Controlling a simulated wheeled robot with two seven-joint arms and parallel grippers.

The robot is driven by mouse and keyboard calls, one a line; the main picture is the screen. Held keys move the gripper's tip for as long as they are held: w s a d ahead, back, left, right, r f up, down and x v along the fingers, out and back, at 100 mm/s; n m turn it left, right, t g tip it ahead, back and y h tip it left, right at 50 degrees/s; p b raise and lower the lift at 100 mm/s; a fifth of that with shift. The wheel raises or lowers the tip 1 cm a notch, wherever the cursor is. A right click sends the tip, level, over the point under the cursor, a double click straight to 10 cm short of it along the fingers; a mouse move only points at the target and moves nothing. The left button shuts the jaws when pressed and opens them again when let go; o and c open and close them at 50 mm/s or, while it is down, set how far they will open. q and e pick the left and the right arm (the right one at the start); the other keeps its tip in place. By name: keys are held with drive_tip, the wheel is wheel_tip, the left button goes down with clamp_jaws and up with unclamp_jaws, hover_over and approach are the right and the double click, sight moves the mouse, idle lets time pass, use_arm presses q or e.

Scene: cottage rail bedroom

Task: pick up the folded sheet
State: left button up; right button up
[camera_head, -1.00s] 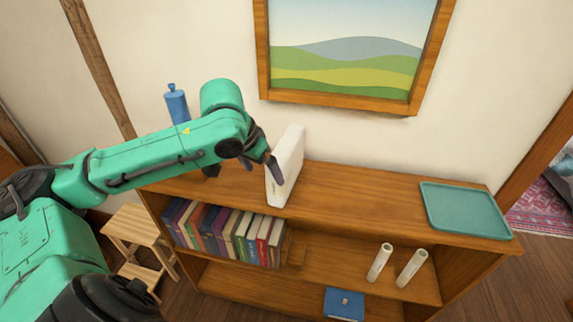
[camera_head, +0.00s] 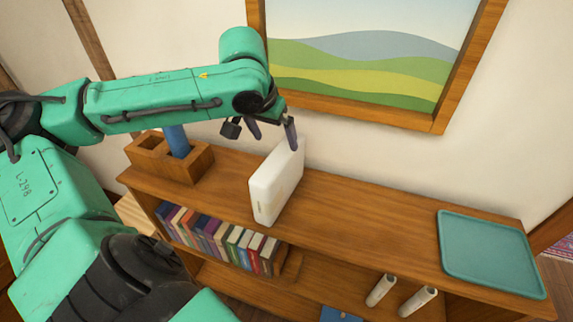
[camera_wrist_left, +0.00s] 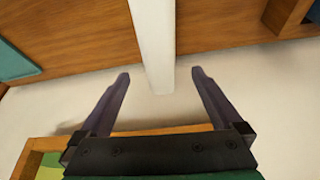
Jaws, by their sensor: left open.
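The folded sheet (camera_head: 275,184) is a white slab standing on edge on top of the wooden shelf, near the wall. My left gripper (camera_head: 272,137) is open and above the sheet's far upper edge, with one finger by that edge. In the left wrist view the sheet (camera_wrist_left: 153,40) runs down between the two open fingers of the gripper (camera_wrist_left: 158,82), with a gap on both sides. I cannot tell how far the fingers reach down beside it. My right gripper is not in view.
A wooden box (camera_head: 187,164) with a blue bottle stands left of the sheet. A teal tray (camera_head: 490,252) lies at the right end of the shelf top (camera_head: 360,218). A framed picture (camera_head: 360,60) hangs on the wall close behind.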

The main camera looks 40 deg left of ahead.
sight(280, 154)
use_arm(q)
drive_tip(key=x, duration=0.3)
drive_tip(key=p+x, duration=0.1)
drive_tip(key=shift+s+f, duration=0.2)
drive_tip(key=shift+f, duration=0.25)
drive_tip(key=x, duration=0.2)
drive_tip(key=shift+w+f+p, duration=0.3)
drive_tip(key=shift+w+p, duration=0.05)
drive_tip(key=shift+w, duration=0.05)
drive_tip(key=shift+f, duration=0.35)
drive_tip(key=shift+x, duration=0.85)
drive_tip(key=shift+f, duration=0.25)
drive_tip(key=shift+w+f, duration=0.1)
drive_tip(key=shift+w, duration=0.1)
drive_tip(key=shift+s, duration=0.15)
drive_tip(key=c, duration=1.2)
clamp_jaws()
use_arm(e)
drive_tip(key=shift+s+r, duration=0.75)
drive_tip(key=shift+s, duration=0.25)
